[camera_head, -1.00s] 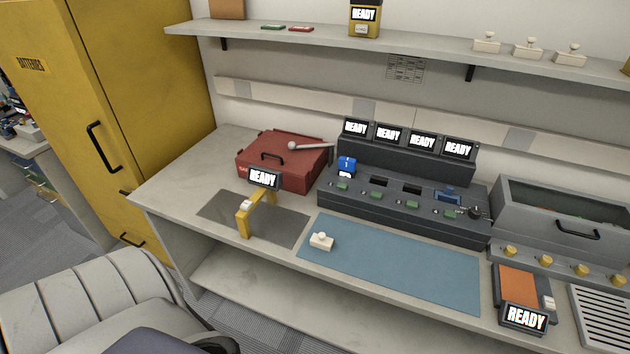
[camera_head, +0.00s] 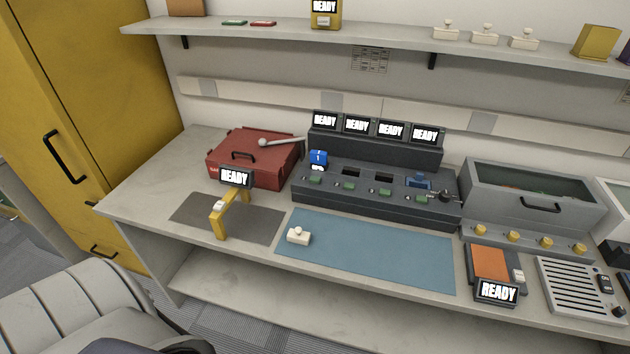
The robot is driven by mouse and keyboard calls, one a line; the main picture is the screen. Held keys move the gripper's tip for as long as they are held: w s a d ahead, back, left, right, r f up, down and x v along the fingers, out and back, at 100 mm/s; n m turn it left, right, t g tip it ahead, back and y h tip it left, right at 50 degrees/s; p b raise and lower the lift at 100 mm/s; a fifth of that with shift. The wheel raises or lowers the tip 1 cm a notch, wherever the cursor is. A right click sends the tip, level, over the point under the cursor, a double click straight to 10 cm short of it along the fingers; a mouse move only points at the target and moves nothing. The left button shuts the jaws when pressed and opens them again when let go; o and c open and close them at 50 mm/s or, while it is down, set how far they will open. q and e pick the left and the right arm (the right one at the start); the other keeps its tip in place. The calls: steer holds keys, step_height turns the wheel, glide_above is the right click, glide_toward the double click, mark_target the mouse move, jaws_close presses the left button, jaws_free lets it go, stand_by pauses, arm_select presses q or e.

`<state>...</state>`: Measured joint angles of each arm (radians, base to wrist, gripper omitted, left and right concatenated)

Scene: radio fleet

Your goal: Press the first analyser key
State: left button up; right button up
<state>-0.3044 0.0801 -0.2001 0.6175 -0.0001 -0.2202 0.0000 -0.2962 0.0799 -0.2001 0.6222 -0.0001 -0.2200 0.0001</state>
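The dark grey analyser (camera_head: 375,207) stands at the back middle of the bench, with several small screens reading READY along its top. Its front ledge has several green keys; the first key (camera_head: 315,180) is at the left end, below a blue block marked 1 (camera_head: 318,158) in the first bay. A second blue piece (camera_head: 418,181) sits in the bay at the right end. The two middle bays look dark and empty. Nothing touches the keys. Neither of my grippers shows in the head view.
A red case (camera_head: 250,158) stands left of the analyser. A yellow stand with a READY screen (camera_head: 236,178) is on a grey mat. A white stamp-like piece (camera_head: 298,236) lies on the blue mat (camera_head: 370,252), otherwise clear. A grey bin (camera_head: 530,195) stands to the right.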

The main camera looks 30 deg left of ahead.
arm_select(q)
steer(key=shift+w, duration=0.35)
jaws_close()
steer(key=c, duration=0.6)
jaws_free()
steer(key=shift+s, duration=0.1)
